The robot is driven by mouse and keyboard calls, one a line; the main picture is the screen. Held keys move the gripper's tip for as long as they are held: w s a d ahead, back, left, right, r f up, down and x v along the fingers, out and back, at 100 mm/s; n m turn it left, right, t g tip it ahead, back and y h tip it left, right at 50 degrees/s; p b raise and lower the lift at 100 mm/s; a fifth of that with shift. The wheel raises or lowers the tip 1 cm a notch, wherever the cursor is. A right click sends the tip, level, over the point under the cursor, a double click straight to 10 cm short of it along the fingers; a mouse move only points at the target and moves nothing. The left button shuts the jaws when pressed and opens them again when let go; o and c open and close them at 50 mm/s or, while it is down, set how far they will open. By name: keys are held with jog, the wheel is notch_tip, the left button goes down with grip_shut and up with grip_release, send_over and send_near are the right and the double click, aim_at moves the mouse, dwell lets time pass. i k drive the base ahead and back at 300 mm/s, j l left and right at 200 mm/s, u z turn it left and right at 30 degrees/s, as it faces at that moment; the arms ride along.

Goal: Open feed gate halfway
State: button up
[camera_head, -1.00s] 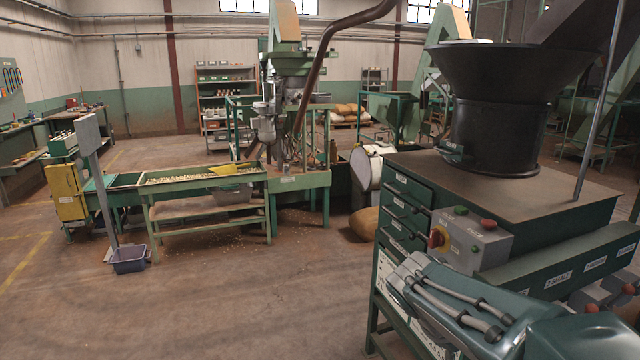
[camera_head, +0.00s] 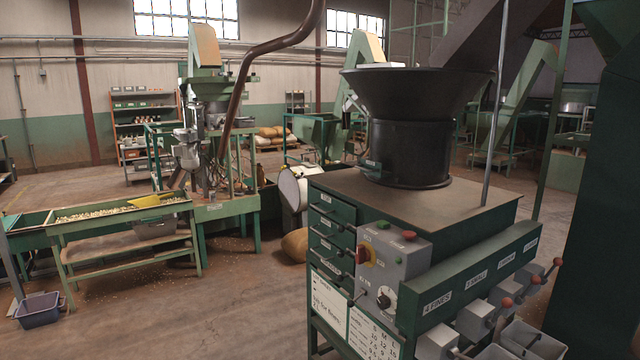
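A large black hopper (camera_head: 408,118) with a wide flared top stands on a green machine with a brown top (camera_head: 430,200). A small dark green fitting (camera_head: 373,166) sits low on the hopper's left side; I cannot tell whether it is the feed gate or how far it is open. A grey control box (camera_head: 390,268) with buttons, a red knob on yellow and a black dial is on the machine's front. Grey outlet boxes with red-knobbed levers (camera_head: 505,303) line the lower right. My gripper is not in view.
Small labelled drawers (camera_head: 332,237) with handles are left of the control box. A green trough table (camera_head: 125,212) with nuts and a yellow scoop stands at left, a blue-grey bin (camera_head: 38,309) near it. A dark green column (camera_head: 600,220) blocks the right.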

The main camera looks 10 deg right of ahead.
aim_at(371, 167)
jog(key=i+u, duration=0.15)
jog(key=i, duration=0.2)
jog(key=i+j, duration=0.1)
jog(key=i, duration=0.35)
jog(key=i+z, duration=0.1)
jog(key=i, duration=0.3)
jog(key=i+j, duration=0.2)
jog(key=i, duration=0.25)
